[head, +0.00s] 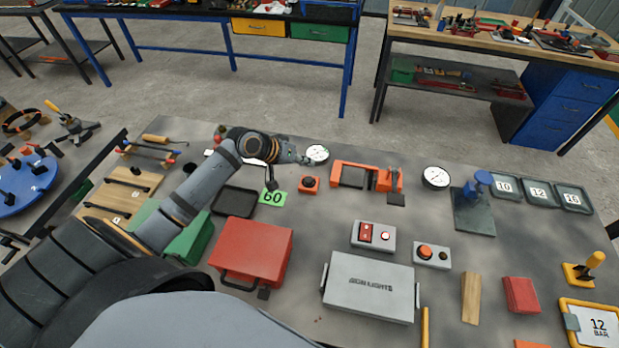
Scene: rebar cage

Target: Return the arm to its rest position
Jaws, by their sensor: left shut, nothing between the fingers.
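My left arm comes in from the left and reaches over the grey table (318,240). Its gripper (308,160) is shut and empty, pointing right, beside a round white dial (317,153) near the table's back edge. I cannot tell whether it touches the dial. My right gripper is not in view.
Below the arm are a red box (252,250), a green box (188,238), a black tray (234,202) and a green "60" card (272,198). An orange device (366,178), a second dial (436,177) and a grey case (368,287) lie to the right.

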